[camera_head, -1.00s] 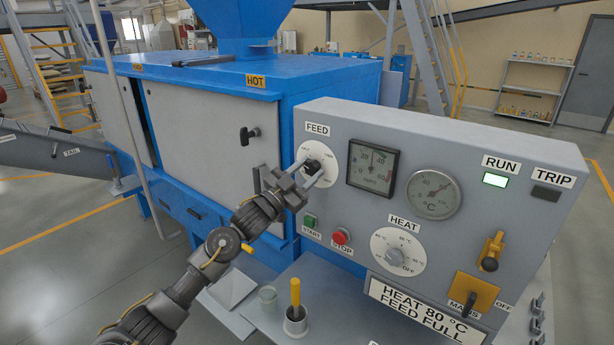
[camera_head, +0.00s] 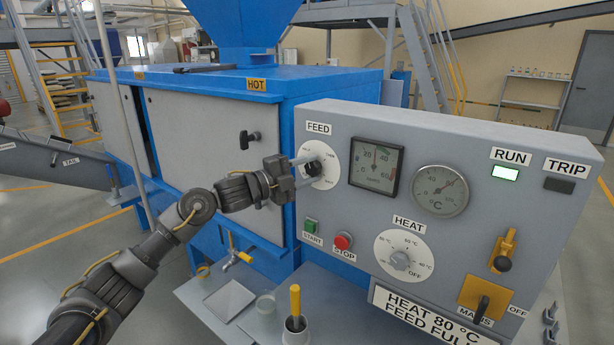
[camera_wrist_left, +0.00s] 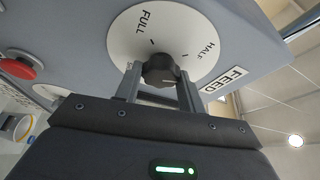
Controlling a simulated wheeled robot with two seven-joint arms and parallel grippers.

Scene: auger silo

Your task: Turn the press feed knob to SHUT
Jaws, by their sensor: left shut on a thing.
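The press feed knob (camera_head: 314,168) is a small black knob on a round white dial (camera_head: 328,152) under the FEED label, at the left of the grey panel. My left gripper (camera_head: 305,171) reaches it from the left, its fingers shut on the knob. In the left wrist view the knob (camera_wrist_left: 160,70) sits between the two fingers (camera_wrist_left: 160,88). The dial (camera_wrist_left: 125,48) there shows FULL on the left and HALF on the right. The SHUT mark is hidden in that view and too small to read in the head view. My right gripper is not in view.
Right of the dial are two gauges (camera_head: 376,167) (camera_head: 440,191). Below are the green START button (camera_head: 310,225), red STOP button (camera_head: 343,241) and HEAT knob (camera_head: 400,260). A yellow-handled tool (camera_head: 295,300) stands in a cup on the shelf. The blue press (camera_head: 300,90) is behind.

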